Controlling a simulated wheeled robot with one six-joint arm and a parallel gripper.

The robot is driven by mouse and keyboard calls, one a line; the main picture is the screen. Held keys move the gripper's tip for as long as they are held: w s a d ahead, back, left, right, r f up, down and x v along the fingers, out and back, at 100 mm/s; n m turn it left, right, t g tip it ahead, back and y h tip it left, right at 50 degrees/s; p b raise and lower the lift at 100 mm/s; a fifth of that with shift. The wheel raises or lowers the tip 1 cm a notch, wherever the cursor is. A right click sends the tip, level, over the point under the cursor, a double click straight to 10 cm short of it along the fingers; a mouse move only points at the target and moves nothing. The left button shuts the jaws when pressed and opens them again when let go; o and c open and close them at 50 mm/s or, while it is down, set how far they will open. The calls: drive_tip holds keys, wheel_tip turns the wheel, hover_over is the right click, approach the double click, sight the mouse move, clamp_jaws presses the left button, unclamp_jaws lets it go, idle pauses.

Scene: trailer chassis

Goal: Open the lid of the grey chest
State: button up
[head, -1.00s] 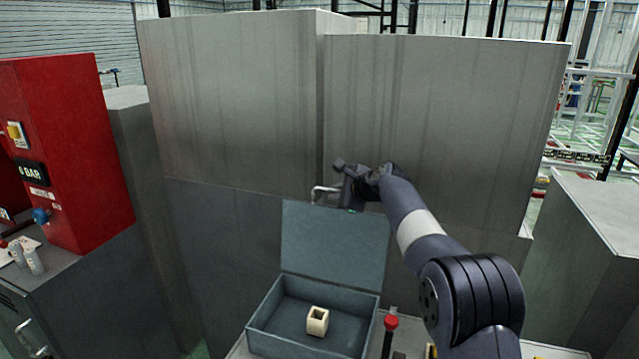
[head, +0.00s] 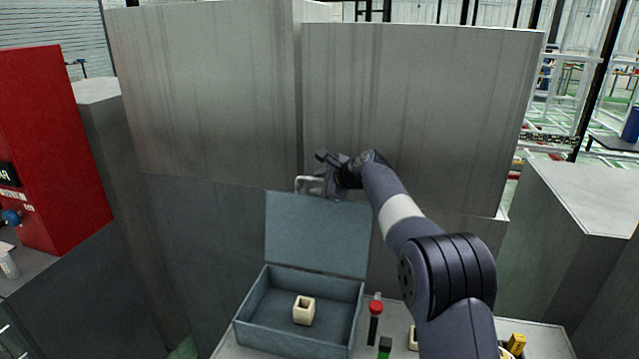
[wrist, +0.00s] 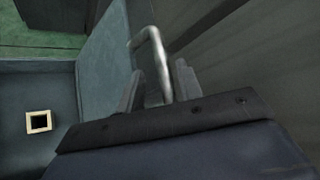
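The grey chest (head: 300,341) stands on a bench at the bottom centre of the head view. Its lid (head: 317,234) stands up at the back, so the chest is open. A metal bar handle (head: 307,185) shows at the lid's top edge; in the wrist view the bent handle (wrist: 153,42) reaches between my fingers. My gripper (head: 325,178) is at the top of the lid. In the wrist view my gripper (wrist: 158,85) has its fingers apart, with gaps beside the thinner bar. A cream hollow block (head: 303,310) lies inside the chest and also shows in the wrist view (wrist: 39,122).
Tall grey cabinets (head: 420,110) rise close behind the lid. A red-knobbed lever (head: 375,309) and small coloured items (head: 516,344) are on the bench right of the chest. A red cabinet (head: 50,150) stands at the left.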

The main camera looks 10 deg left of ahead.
drive_tip(key=shift+r, duration=0.15)
drive_tip(key=b+v, duration=0.3)
drive_tip(key=v, duration=0.7)
drive_tip(key=shift+s+d+b, duration=0.2)
drive_tip(key=shift+d+b, duration=0.1)
drive_tip(key=shift+b, duration=0.1)
drive_tip(key=p+x, duration=0.3)
drive_tip(key=x, duration=0.8)
drive_tip(key=shift+r+p, duration=0.2)
drive_tip(key=shift+p, duration=0.15)
drive_tip(key=shift+s+r, duration=0.1)
